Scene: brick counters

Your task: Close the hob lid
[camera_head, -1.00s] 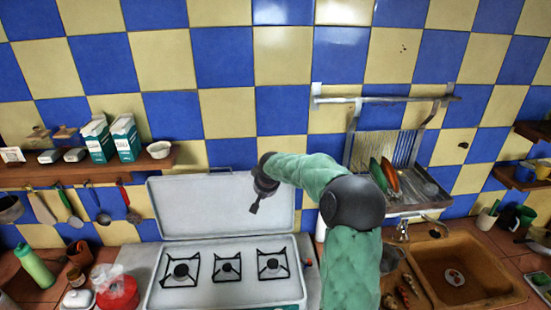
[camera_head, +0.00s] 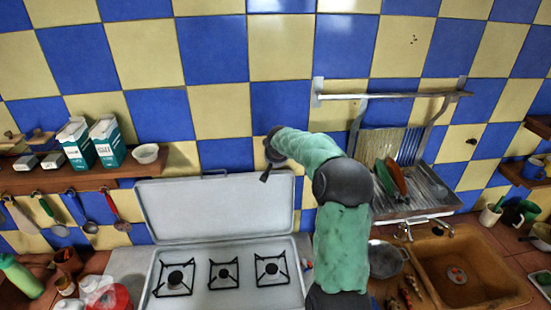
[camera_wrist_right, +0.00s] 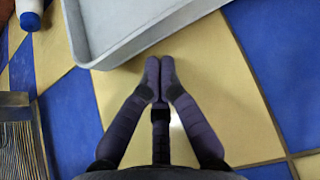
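The grey hob lid (camera_head: 215,207) stands open, raised at the back of the white hob (camera_head: 250,298). The lid's edge and corner also show at the top of the right wrist view (camera_wrist_right: 125,35). My right gripper (camera_head: 265,178) is at the lid's top edge, toward its right end, in the head view. In the right wrist view its dark fingertips (camera_wrist_right: 160,64) are together, with nothing between them, and appear just off the lid's edge. Whether they touch the lid I cannot tell. My left gripper is not in view.
A wooden shelf (camera_head: 85,179) with cartons and hanging utensils is on the left. A dish rack (camera_head: 430,190) and brown sink (camera_head: 490,260) are to the right of my arm. The tiled wall (camera_head: 220,100) is close behind the lid. Three burners are bare.

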